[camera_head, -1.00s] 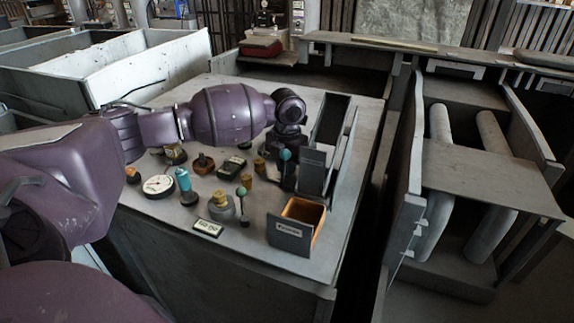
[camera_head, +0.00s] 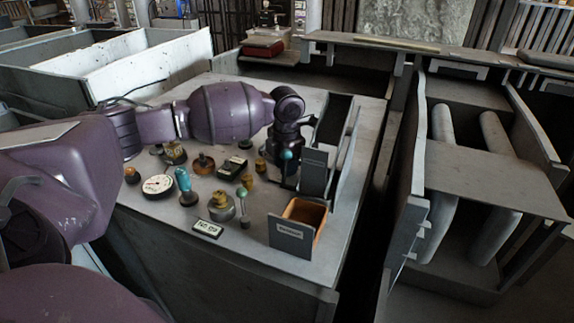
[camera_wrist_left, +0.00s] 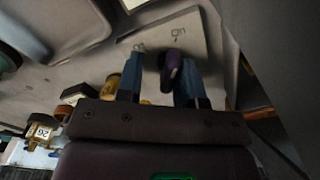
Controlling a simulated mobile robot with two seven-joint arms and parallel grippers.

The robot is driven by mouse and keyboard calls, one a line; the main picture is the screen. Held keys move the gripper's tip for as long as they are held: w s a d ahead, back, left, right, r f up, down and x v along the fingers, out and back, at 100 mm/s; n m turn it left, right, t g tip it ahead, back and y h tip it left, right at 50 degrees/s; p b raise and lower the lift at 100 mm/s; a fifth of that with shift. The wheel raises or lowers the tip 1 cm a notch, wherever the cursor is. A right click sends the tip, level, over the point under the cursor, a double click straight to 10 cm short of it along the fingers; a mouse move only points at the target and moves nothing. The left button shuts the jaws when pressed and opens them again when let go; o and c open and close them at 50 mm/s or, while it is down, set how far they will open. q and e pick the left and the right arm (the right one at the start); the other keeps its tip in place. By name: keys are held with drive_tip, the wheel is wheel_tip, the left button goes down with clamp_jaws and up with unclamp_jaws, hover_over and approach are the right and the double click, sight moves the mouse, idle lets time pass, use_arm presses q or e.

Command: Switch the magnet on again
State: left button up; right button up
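My left arm comes in from the left in the head view, and its dark hand (camera_head: 287,140) points down at the back right of the bench. In the left wrist view my left gripper (camera_wrist_left: 160,68) has two blue fingers standing apart. A dark purple knob or lever (camera_wrist_left: 172,66) shows between them, closer to the right finger; I cannot tell whether it is touched. Behind it lies a pale grey plate (camera_wrist_left: 178,38) with small dark lettering that seems to read "on". In the head view the hand hides this spot. My right gripper is not in view.
On the grey bench (camera_head: 150,225) stand a round white dial (camera_head: 158,184), a teal-handled piece (camera_head: 184,182), a round grey piece with brass top (camera_head: 221,206), a small label (camera_head: 207,228) and an orange-lined box (camera_head: 300,228). Dark upright panels (camera_head: 315,170) stand right of the hand.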

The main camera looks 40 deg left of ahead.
use_arm(q)
drive_tip(key=shift+s+d, duration=0.15)
drive_tip(key=shift+d, duration=0.35)
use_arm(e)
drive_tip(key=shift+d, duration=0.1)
use_arm(q)
drive_tip(key=shift+r, duration=0.1)
drive_tip(key=shift+r+p, duration=0.7)
drive_tip(key=shift+r, duration=0.6)
drive_tip(key=shift+d+r+p, duration=0.3)
drive_tip(key=shift+d+r, duration=0.05)
drive_tip(key=shift+r, duration=0.3)
drive_tip(key=shift+a+r, duration=0.2)
drive_tip(key=shift+r, duration=0.25)
drive_tip(key=shift+a+r+p, duration=0.1)
drive_tip(key=shift+r+p, duration=0.55)
drive_tip(key=shift+a+f, duration=0.1)
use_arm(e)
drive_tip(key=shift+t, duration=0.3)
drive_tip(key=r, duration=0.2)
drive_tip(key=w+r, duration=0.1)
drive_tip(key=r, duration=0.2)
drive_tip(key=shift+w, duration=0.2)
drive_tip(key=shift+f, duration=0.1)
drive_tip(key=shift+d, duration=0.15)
